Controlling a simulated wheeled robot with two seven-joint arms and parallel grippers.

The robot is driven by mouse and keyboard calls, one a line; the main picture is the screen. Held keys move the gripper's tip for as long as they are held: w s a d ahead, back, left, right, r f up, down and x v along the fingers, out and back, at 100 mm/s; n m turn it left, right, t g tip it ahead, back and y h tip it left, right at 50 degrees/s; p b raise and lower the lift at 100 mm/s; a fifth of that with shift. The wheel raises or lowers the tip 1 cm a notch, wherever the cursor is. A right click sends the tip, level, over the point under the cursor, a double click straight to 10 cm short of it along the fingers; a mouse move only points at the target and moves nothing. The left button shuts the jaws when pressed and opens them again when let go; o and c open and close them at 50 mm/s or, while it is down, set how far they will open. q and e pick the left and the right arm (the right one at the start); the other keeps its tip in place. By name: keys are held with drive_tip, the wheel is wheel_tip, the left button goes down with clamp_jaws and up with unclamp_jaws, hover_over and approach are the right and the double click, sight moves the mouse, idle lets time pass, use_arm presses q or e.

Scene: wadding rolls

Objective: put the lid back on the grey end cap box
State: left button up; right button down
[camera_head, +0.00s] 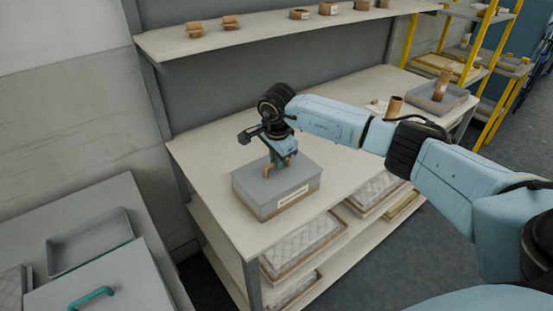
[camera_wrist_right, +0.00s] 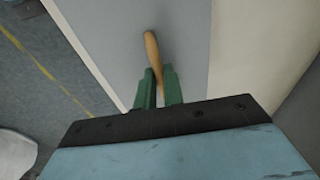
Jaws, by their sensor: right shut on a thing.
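The grey end cap box (camera_head: 292,203) stands on the workbench, with a pale label on its front. Its flat grey lid (camera_head: 250,179) is over the box top and lines up with it; I cannot tell whether it is fully seated. My right gripper (camera_head: 281,166) comes down from above, shut on the lid's wooden handle. In the right wrist view the green fingers (camera_wrist_right: 158,88) close around the handle (camera_wrist_right: 152,50), with the grey lid surface (camera_wrist_right: 115,35) behind it. My left gripper is not in view.
The workbench (camera_head: 215,155) is mostly clear around the box. A grey tray (camera_head: 458,101) with a brown roll stands at its far right. A shelf (camera_head: 270,38) with small brown pieces runs above. A teal-handled grey panel (camera_head: 130,285) and an open tray (camera_head: 65,262) are lower left.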

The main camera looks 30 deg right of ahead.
drive_tip(key=c, duration=0.9)
unclamp_jaws()
drive_tip(key=shift+c, duration=0.2)
drive_tip(key=shift+r+p, duration=2.15)
drive_tip(key=shift+r, duration=1.4)
drive_tip(key=shift+c, duration=0.4)
clamp_jaws()
